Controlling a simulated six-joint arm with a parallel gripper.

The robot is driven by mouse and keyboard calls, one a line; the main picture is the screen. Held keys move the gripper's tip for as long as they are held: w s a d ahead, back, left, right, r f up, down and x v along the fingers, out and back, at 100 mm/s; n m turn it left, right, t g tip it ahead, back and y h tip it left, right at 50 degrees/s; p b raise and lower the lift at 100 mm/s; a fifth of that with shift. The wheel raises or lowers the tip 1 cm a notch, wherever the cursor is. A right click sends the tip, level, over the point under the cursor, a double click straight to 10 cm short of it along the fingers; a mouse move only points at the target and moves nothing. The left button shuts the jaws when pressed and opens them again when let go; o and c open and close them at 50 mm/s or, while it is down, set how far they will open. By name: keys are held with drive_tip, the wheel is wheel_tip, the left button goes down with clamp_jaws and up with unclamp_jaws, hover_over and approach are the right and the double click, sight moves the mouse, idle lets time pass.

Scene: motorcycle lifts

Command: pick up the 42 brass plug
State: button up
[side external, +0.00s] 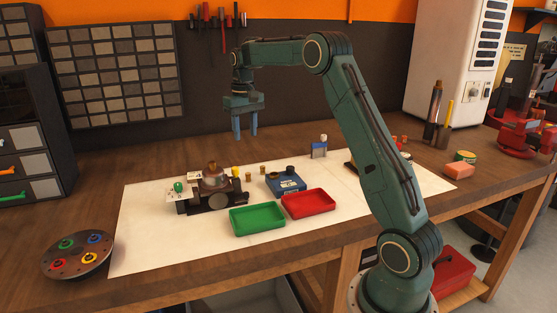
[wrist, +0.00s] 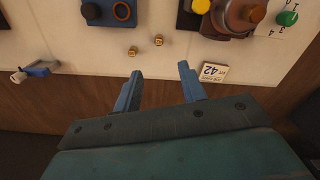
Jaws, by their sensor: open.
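Two small brass plugs stand close together on the white sheet, the left one (side external: 249,175) and the right one (side external: 262,170) in the side view. In the wrist view they show as a nearer plug (wrist: 132,51) and another plug (wrist: 158,40), just past my fingertips. I cannot read a number on either. A white card marked 42 (wrist: 214,72) lies right of my fingers in the wrist view. My gripper (side external: 245,137) is open and empty, high above the sheet behind the plugs; its two fingers also show in the wrist view (wrist: 160,71).
Green (side external: 257,220) and red (side external: 308,204) trays lie in front. A small blue-and-white item (side external: 319,151) stands back right.

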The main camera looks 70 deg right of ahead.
drive_tip(key=shift+d+f, duration=0.2)
drive_tip(key=shift+f, duration=0.1)
hover_over(248, 173)
drive_tip(key=shift+f, duration=4.2)
drive_tip(key=shift+a+f, duration=0.1)
drive_tip(key=shift+f, duration=2.5)
clamp_jaws()
